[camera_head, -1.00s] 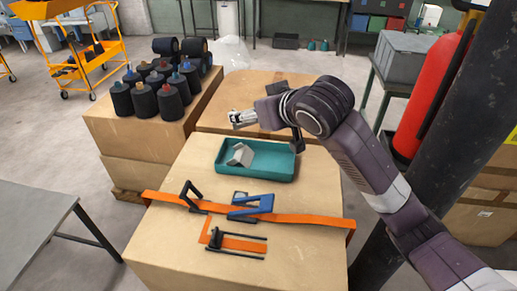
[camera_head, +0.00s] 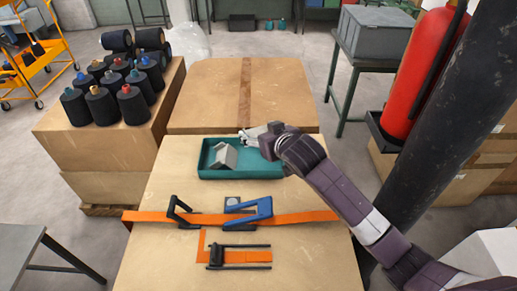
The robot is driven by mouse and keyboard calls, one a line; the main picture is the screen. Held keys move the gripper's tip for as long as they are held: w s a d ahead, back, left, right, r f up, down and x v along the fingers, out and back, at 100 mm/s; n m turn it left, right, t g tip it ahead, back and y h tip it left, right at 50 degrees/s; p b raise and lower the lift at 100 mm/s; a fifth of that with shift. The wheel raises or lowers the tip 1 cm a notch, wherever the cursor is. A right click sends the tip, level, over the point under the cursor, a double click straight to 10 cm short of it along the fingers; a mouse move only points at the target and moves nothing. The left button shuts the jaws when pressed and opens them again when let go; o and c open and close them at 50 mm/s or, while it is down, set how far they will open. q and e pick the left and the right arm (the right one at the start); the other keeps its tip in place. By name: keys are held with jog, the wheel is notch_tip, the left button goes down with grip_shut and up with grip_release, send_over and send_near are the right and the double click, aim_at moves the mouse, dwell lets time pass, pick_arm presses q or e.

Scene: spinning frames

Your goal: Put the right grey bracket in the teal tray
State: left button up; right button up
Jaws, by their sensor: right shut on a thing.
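The teal tray (camera_head: 241,174) stands on the near cardboard box. A grey angled bracket (camera_head: 224,157) lies in its left part. My right gripper (camera_head: 250,134) is at the tray's back edge, right of that bracket, with its arm coming in from the right. It is shut on a pale grey piece, which looks like another grey bracket; fingers and piece are hard to tell apart at this size. I cannot tell whether the piece touches the tray. My left gripper is not in view.
An orange strap (camera_head: 300,217) crosses the box in front of the tray, with a black clamp (camera_head: 180,211) and a blue clamp (camera_head: 250,209) on it. A black frame (camera_head: 216,255) lies nearer. Dark thread cones (camera_head: 132,104) stand at the left. A red extinguisher (camera_head: 415,75) and dark column stand at the right.

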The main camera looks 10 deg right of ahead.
jog(key=shift+f, duration=0.95)
notch_tip(320, 180, down, 5)
jog(key=shift+f, duration=0.2)
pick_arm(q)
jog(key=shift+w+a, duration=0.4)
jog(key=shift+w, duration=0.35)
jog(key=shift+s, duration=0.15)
pick_arm(e)
jog(key=shift+f, duration=0.1)
jog(key=o, duration=1.3)
jog(key=shift+f, duration=0.1)
jog(key=shift+c, duration=0.2)
